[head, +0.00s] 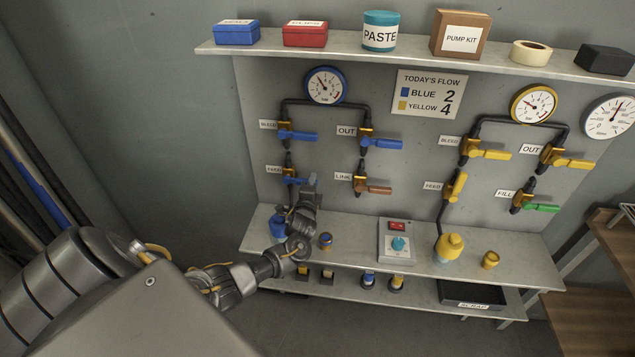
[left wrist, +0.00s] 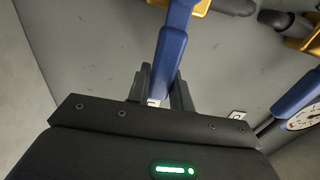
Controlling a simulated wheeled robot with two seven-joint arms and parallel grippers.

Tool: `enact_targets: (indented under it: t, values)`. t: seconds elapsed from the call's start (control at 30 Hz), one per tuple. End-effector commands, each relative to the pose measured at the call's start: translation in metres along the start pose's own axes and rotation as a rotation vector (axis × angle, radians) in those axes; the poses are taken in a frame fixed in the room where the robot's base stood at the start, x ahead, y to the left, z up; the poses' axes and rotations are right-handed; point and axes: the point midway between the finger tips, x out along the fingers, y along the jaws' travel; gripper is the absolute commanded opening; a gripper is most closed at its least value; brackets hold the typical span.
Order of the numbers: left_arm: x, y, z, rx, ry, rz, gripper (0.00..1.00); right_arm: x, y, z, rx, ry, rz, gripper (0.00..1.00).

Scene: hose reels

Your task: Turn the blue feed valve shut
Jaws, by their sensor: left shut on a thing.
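The blue feed valve (head: 290,178) is on the left of the wall panel, below the blue bleed valve, beside a small label. Its blue handle points right, across the pipe, and its outer end is partly hidden by my left gripper (head: 308,188). In the left wrist view the blue handle (left wrist: 171,50) runs down between the two dark fingers of my left gripper (left wrist: 160,88), which is shut on it. My right gripper is not in view.
Close by are the blue bleed valve (head: 298,135), blue out valve (head: 380,142) and brown-handled link valve (head: 375,189). A blue-rimmed gauge (head: 325,85) is above. A shelf (head: 350,240) below holds a switch box (head: 398,242) and a yellow bottle (head: 449,248).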

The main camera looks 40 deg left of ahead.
Motion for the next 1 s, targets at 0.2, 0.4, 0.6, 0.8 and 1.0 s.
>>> enact_targets:
  t: [0.2, 0.4, 0.6, 0.8, 1.0]
  values:
    - [0.001, 0.0, 0.002, 0.004, -0.003, -0.001, 0.0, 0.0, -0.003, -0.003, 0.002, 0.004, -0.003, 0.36]
    - [0.001, 0.0, 0.001, 0.003, -0.002, 0.0, 0.39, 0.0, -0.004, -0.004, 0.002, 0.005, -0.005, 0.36]
    - [0.001, 0.0, 0.0, 0.002, -0.001, 0.0, 0.44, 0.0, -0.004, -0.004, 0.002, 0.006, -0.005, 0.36]
    - [-0.005, 0.001, -0.001, 0.001, 0.0, 0.0, 0.44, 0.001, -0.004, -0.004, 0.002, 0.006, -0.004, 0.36]
    - [-0.037, 0.003, 0.0, 0.0, 0.002, 0.002, 0.44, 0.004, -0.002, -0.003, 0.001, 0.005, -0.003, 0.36]
